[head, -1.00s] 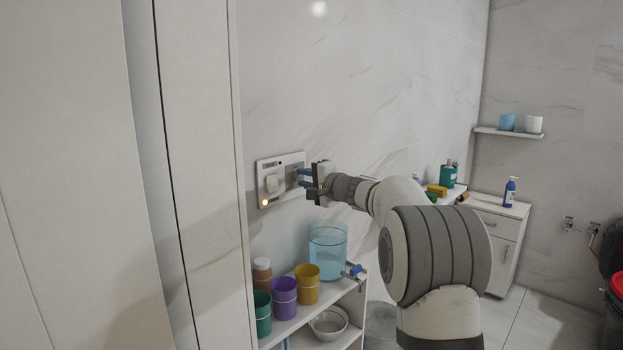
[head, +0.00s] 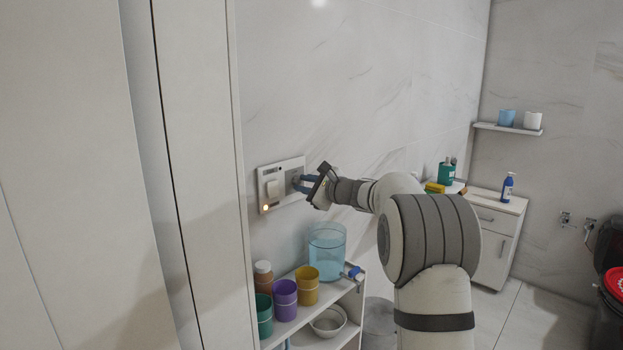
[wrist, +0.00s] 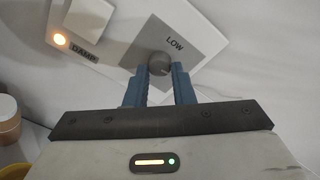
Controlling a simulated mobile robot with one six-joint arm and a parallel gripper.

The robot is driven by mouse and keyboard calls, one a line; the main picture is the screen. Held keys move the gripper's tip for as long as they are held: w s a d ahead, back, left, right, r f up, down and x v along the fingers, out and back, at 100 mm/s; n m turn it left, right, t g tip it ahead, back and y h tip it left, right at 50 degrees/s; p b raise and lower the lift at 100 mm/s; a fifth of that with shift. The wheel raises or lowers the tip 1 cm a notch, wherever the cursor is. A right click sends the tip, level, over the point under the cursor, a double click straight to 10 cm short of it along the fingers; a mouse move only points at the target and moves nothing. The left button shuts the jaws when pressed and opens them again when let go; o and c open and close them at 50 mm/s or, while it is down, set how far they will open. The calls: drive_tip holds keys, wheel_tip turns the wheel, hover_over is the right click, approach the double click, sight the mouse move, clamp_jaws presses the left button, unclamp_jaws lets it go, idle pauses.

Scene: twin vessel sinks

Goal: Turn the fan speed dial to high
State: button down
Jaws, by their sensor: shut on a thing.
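The fan speed dial (wrist: 160,64) is a round grey knob on a grey plate (wrist: 178,30) with the word LOW above it. The plate is part of a white wall panel (head: 264,188), seen left of centre in the head view. My gripper (wrist: 161,74) is shut on the dial, with one blue finger on each side of it. In the head view my gripper (head: 301,184) reaches the panel from the right and looks tilted; its fingers largely hide the dial. I cannot read the dial's pointer.
A white rocker switch (head: 272,188) and a lit lamp (head: 265,208) labelled DAMP share the panel. Below stands a shelf (head: 312,318) with cups and a clear blue container (head: 327,240). A tall white cabinet (head: 195,150) edge stands close at left.

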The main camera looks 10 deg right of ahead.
drive_tip(key=shift+a+r+m+p, duration=0.2)
drive_tip(key=shift+r+m+p, duration=0.2)
drive_tip(key=shift+m, duration=0.1)
drive_tip(key=shift+y, duration=0.3)
drive_tip(key=c, duration=1.4)
unclamp_jaws()
drive_tip(key=shift+f+m, duration=0.1)
drive_tip(key=shift+m, duration=0.2)
drive_tip(key=shift+o, duration=0.8)
drive_tip(key=shift+w+d+f, duration=0.1)
drive_tip(key=shift+f, duration=0.05)
drive_tip(key=v, duration=0.7)
drive_tip(key=shift+s+d+b, duration=0.15)
drive_tip(key=shift+s+b, duration=0.15)
drive_tip(key=shift+s, duration=0.05)
